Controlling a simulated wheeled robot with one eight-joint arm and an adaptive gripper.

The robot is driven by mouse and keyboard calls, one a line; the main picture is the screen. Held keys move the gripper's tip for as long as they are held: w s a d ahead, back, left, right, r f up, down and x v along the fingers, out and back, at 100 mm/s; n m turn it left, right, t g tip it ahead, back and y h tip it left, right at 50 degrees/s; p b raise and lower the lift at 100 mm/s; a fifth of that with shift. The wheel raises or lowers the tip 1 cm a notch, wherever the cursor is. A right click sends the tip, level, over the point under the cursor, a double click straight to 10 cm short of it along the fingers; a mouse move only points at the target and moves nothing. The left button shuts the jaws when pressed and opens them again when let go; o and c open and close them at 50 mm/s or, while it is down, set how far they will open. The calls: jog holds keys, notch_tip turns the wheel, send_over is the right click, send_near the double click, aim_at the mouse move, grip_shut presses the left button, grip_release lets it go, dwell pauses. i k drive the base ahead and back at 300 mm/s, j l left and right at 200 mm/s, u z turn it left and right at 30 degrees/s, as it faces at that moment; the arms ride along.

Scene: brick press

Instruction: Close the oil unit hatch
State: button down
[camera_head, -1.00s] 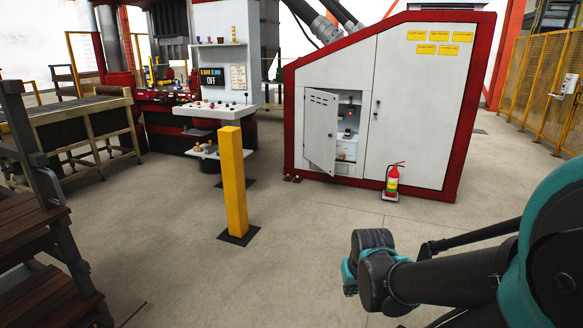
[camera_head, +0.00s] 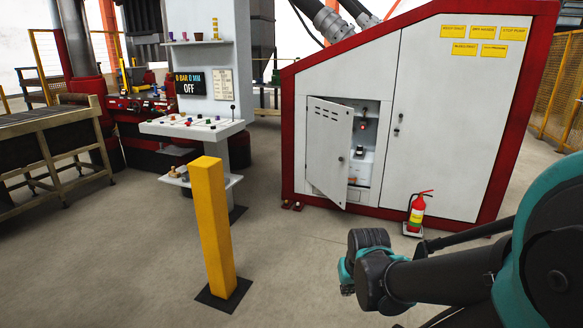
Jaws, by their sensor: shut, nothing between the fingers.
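The oil unit is a large white cabinet with a red frame, right of the centre. Its hatch (camera_head: 328,149) is a small white door with vent slots at the top, hinged on its left side and standing partly open, swung out toward me. Behind it, the opening (camera_head: 364,125) shows a lit interior with small dark and red parts on shelves. My gripper (camera_head: 347,290) is low in front of the cabinet, small and partly hidden by my wrist. It is shut and empty, well apart from the hatch.
A yellow post (camera_head: 213,225) stands on the floor left of my gripper. A fire extinguisher (camera_head: 417,212) stands at the cabinet's front right. A control console (camera_head: 192,128) and a roller table (camera_head: 45,150) are at the left. The floor before the hatch is clear.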

aim_at(330, 125)
jog(key=i, duration=2)
jog(key=i+z, duration=0.2)
jog(key=i, duration=0.25)
jog(key=i+j+z, duration=0.15)
jog(key=i, duration=0.3)
jog(key=i+j+z, duration=0.2)
jog(key=i, duration=0.25)
jog(key=z, duration=0.25)
